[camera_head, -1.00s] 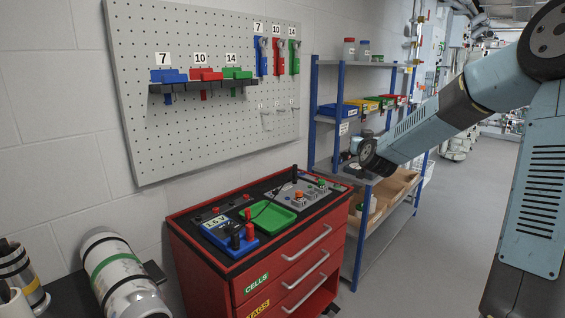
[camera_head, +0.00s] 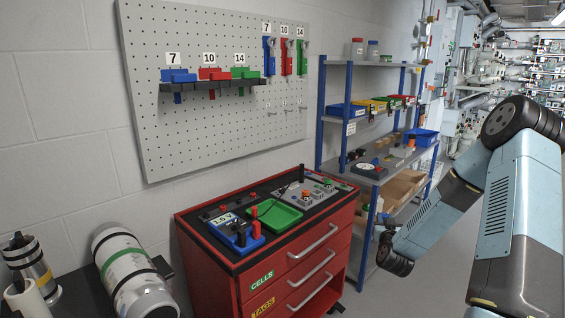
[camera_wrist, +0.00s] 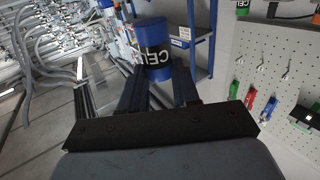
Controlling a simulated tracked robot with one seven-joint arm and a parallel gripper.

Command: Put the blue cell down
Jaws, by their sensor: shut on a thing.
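The blue cell (camera_wrist: 152,32) shows in the wrist view, a blue cylinder with a black band and white lettering that reads in part "CEL". My gripper (camera_wrist: 157,74) is shut on it, with one dark finger on each side of its lower part. The cell is held up in the air, clear of any surface I can see. In the head view my arm is bent at the right, its forearm sloping down to the left in front of the shelf.
A red cabinet (camera_head: 256,283) has drawers labelled CELLS and TAGS. On its top are a green tray (camera_head: 276,214), a blue "1.5" holder (camera_head: 228,233) and a grey panel (camera_head: 305,193). A blue-post shelf (camera_head: 322,105) and a pegboard (camera_head: 215,125) stand behind. Grey floor is open at the right.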

